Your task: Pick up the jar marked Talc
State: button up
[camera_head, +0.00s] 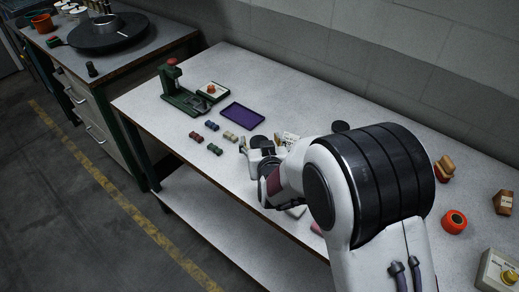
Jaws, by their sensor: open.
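My gripper (247,152) is low over the middle of the long pale bench, with its fingers apart and nothing clearly between them. A dark round top (259,140) shows just behind it. A white label with dark print (290,139) shows to its right, partly hidden by my arm. Another dark round top (340,127) shows behind my arm. The word Talc cannot be read anywhere, so I cannot tell which of these is the jar.
A green press (183,100) stands on the bench's left part, near a purple tray (242,116) and several small coloured blocks (213,149). An orange roll (454,221) and a brown block (503,202) are at right. My arm hides much of the middle.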

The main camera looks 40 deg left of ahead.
jog(key=shift+f, duration=0.9)
jog(key=shift+w+a+f, duration=0.15)
jog(key=shift+f, duration=0.35)
jog(key=shift+w+a+f, duration=0.1)
jog(key=shift+f, duration=0.35)
jog(key=shift+x, duration=1.1)
jog(key=c, duration=1.3)
